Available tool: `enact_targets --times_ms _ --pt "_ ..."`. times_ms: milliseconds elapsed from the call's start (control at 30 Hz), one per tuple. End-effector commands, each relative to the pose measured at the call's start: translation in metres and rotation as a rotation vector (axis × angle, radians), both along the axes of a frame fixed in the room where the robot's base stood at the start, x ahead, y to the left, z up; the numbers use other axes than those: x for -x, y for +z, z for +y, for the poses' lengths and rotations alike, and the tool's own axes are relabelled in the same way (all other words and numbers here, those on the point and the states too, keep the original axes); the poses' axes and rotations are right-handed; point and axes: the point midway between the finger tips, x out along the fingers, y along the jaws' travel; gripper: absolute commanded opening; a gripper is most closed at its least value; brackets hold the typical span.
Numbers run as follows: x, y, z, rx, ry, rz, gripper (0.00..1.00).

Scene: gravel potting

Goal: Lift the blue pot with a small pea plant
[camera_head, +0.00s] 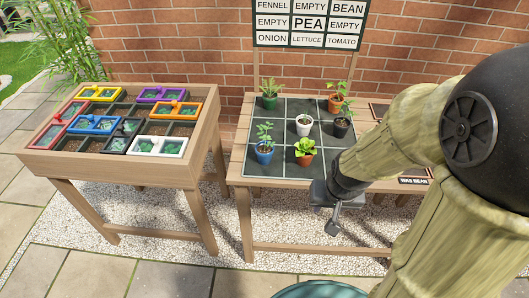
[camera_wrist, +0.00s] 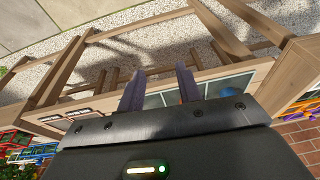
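The blue pot (camera_head: 264,155) with a small, upright leafy green plant (camera_head: 265,134) stands on the dark gridded mat (camera_head: 257,171), near its front left. My gripper (camera_head: 328,216) is in front of the table's front edge, to the right of the blue pot and apart from it. In the wrist view its two fingers (camera_wrist: 160,88) are spread, with nothing between them. A blue patch at the right of that view (camera_wrist: 236,86) may be the blue pot; most of it is hidden.
A terracotta pot (camera_head: 304,160) with lettuce-like leaves stands right of the blue pot. A white pot (camera_head: 304,126), black pot (camera_head: 341,129), green pot (camera_head: 270,103) and another terracotta pot (camera_head: 335,104) stand behind. A planter table (camera_head: 139,173) with coloured trays is left. A name board (camera_head: 308,23) stands behind.

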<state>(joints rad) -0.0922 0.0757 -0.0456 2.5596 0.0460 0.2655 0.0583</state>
Motion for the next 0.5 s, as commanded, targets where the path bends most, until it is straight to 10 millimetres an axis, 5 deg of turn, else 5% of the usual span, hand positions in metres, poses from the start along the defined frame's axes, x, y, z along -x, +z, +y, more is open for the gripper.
enact_targets --times_ms 200,500 --pt "-0.020 -0.049 0.035 -0.016 -0.115 -0.013 0.35" --pt "-0.038 -0.109 0.060 0.078 -0.276 -0.147 0.35"
